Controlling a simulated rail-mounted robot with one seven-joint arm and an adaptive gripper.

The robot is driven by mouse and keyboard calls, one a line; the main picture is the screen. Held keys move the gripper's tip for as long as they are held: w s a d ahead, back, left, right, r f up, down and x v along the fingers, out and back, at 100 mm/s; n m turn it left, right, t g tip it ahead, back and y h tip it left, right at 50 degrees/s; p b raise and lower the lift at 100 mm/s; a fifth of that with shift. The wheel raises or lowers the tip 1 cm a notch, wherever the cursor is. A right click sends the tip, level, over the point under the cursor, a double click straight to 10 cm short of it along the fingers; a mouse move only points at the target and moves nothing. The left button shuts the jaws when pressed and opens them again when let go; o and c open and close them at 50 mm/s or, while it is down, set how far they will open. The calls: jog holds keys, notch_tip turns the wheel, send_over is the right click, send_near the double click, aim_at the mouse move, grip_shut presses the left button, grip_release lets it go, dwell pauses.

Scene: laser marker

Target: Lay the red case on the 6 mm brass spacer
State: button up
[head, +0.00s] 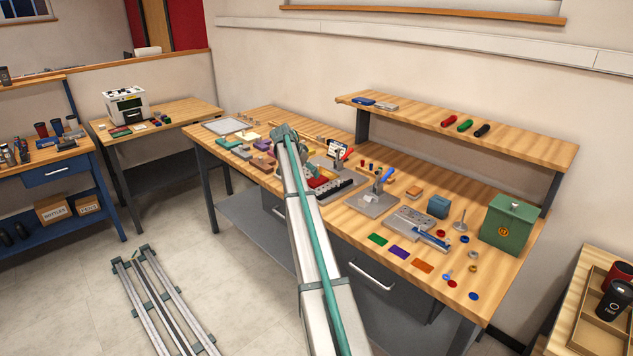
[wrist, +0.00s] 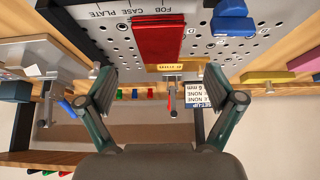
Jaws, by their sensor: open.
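The red case (wrist: 158,38) lies on a perforated grey plate (wrist: 122,45) in the wrist view, beyond my fingers and roughly centred between them. A small brass-coloured piece (wrist: 183,67) with dark lettering is at the near end of the case; I cannot tell whether it is the 6 mm spacer or a label. My gripper (wrist: 168,92) is open, fingers wide apart, with nothing between them. In the head view the red case (head: 318,182) shows beside my arm, which hides part of the plate.
A blue block (wrist: 233,20) is on the plate. A second fixture (head: 374,202) stands to the right on the bench. A green box (head: 510,222) is at the far right.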

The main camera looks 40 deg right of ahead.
aim_at(316, 180)
jog(key=shift+p+x, duration=1.05)
jog(key=shift+x, duration=1.95)
jog(key=c, duration=1.4)
jog(key=shift+r, duration=0.15)
